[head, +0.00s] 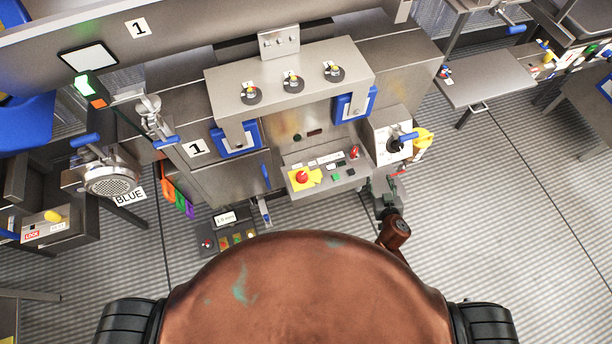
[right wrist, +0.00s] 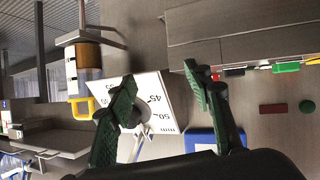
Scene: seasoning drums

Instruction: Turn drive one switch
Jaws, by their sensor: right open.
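The dial plate (right wrist: 153,92) shows in the right wrist view with numbers such as 45 and 50, partly hidden by a finger. My right gripper (head: 381,188) is below this box in the head view, apart from the switch as far as I can tell. In the right wrist view its green fingers (right wrist: 160,74) are spread and nothing is held between them. My left gripper is not in view. I see no label reading drive one.
The control panel (head: 326,186) has a red button on yellow (head: 304,177) and smaller buttons, left of my right gripper. Three knobs (head: 292,82) stand on the machine top. A yellow part (head: 423,138) sticks out beside the dial.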

